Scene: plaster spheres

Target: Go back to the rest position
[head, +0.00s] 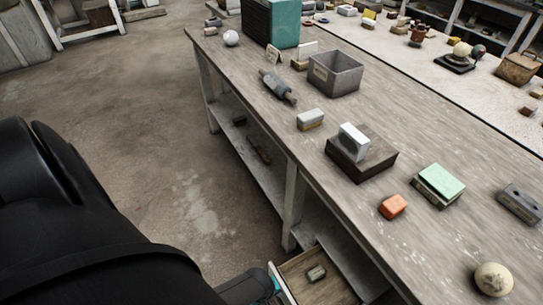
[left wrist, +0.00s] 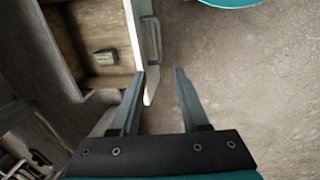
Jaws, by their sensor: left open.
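My left gripper (left wrist: 160,72) is open with nothing between its fingertips. In the left wrist view, its fingers are near the front panel (left wrist: 133,30) and handle (left wrist: 152,40) of an open wooden drawer (left wrist: 88,18). I cannot tell whether the left finger touches the panel. The drawer (head: 296,280) also shows at the bottom of the head view, pulled out below the workbench. A small block (head: 316,273) lies inside it. In the head view, my dark left arm fills the lower left and the fingers cannot be made out. My right gripper is in neither view.
The long workbench (head: 330,150) carries a white sphere (head: 231,38), a cream sphere (head: 494,279), a grey bin (head: 335,72), an orange block (head: 393,207) and a green-topped block (head: 440,183). The concrete floor (head: 150,130) left of the bench is clear.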

